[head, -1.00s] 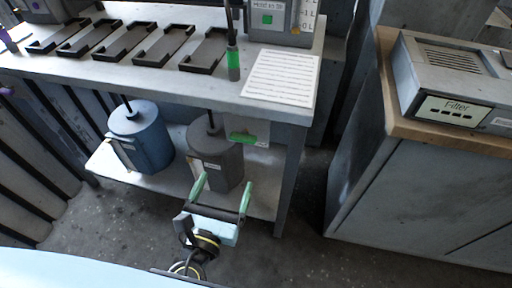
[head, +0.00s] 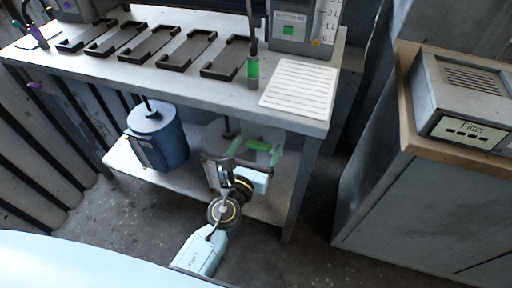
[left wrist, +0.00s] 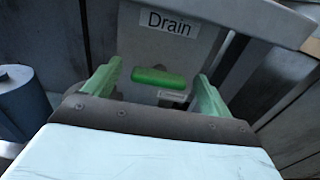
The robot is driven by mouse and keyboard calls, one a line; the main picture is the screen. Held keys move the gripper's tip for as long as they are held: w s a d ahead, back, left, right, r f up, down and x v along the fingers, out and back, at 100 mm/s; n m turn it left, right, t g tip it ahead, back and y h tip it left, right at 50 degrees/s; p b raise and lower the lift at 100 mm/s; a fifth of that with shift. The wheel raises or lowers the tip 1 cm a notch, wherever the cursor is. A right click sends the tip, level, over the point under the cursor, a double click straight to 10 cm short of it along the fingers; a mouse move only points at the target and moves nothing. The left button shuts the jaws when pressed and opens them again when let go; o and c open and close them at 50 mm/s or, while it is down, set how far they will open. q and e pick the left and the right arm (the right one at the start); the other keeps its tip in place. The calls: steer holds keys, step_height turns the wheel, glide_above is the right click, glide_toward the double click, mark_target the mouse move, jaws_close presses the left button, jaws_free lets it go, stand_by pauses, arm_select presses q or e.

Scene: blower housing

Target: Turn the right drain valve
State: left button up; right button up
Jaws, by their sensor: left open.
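The drain valve's green handle (left wrist: 158,77) lies level on a grey plate below a "Drain" label (left wrist: 169,23) in the left wrist view. In the head view the handle (head: 262,145) is under the bench's front edge, partly mixed with my green fingers. My left gripper (head: 257,150) is open, with one finger on each side of the handle. In the left wrist view the left gripper (left wrist: 158,70) shows gaps between both fingers and the handle; whether the tips reach its depth I cannot tell. My right gripper is not in view.
A grey canister (head: 217,135) stands close behind my left gripper on the lower shelf (head: 272,207); a blue canister (head: 157,138) stands left of it. The bench top (head: 190,83) hangs just above. A cabinet (head: 420,200) with a Filter box (head: 465,130) stands right.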

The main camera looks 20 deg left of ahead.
arm_select(q)
steer(key=shift+c, duration=0.2)
steer(key=c, duration=0.9)
steer(key=shift+c, duration=0.2)
